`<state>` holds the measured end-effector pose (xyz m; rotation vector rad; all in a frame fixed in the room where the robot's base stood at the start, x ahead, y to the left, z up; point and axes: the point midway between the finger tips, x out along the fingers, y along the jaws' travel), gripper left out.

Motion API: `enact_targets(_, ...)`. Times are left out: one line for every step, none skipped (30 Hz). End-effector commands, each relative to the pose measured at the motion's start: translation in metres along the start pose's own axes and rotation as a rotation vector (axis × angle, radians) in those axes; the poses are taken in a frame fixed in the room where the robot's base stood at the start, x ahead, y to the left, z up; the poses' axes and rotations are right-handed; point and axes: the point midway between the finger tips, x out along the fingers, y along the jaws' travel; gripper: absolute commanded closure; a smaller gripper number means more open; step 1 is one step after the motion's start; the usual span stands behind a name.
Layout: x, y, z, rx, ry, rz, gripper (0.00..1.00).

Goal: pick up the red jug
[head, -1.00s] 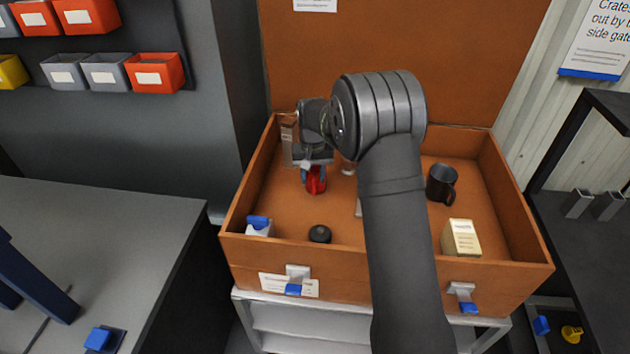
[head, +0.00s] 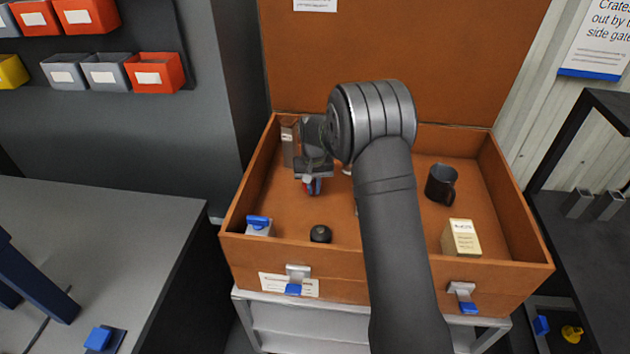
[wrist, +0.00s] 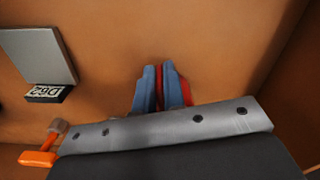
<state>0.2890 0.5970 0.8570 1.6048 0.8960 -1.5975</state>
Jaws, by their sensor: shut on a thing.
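The red jug (head: 312,187) is in the left part of the open orange-brown crate, mostly hidden behind my gripper in the head view. In the wrist view a red strip of the jug (wrist: 186,88) shows between and beside the blue fingertips. My gripper (head: 312,184) points down inside the crate and is shut on the jug. The blue fingers also show in the wrist view (wrist: 162,88). Whether the jug touches the crate floor cannot be told.
The crate (head: 385,252) also holds a black mug (head: 441,184), a cream box (head: 462,238), a round black object (head: 320,234), a blue-topped white item (head: 258,226) and a grey-brown box (head: 290,145). An orange-handled tool (wrist: 42,155) shows in the wrist view.

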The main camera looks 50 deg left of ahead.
Motion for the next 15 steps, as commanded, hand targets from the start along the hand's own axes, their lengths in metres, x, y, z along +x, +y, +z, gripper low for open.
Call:
enact_targets(-0.0005,0.0000,-0.0003,0.000,0.001,0.000,1.00)
enact_targets(-0.0005,0.0000,-0.0003,0.000,0.001,0.000,1.00)
enact_targets(-0.0005,0.0000,-0.0003,0.000,0.001,0.000,1.00)
enact_targets(-0.0005,0.0000,-0.0003,0.000,0.001,0.000,1.00)
enact_targets(-0.0006,0.0000,-0.0003,0.000,0.001,0.000,1.00)
enact_targets(-0.0008,0.0000,-0.0003,0.000,0.001,0.000,1.00)
enact_targets(-0.0011,0.0000,-0.0003,0.000,0.001,0.000,1.00)
enact_targets(-0.0015,0.0000,-0.0004,0.000,0.001,0.000,1.00)
enact_targets(-0.0022,0.0000,-0.0004,0.000,0.001,0.000,1.00)
enact_targets(-0.0029,0.0000,-0.0004,0.000,0.001,0.000,1.00)
enact_targets(-0.0037,-0.0001,-0.0004,0.000,0.001,0.000,1.00)
enact_targets(-0.0052,-0.0001,-0.0005,0.000,0.001,0.000,1.00)
enact_targets(-0.0065,-0.0001,-0.0005,0.000,0.001,0.000,1.00)
enact_targets(-0.0080,-0.0001,-0.0006,0.000,0.001,0.000,1.00)
enact_targets(-0.0104,-0.0001,-0.0007,0.000,0.002,0.000,1.00)
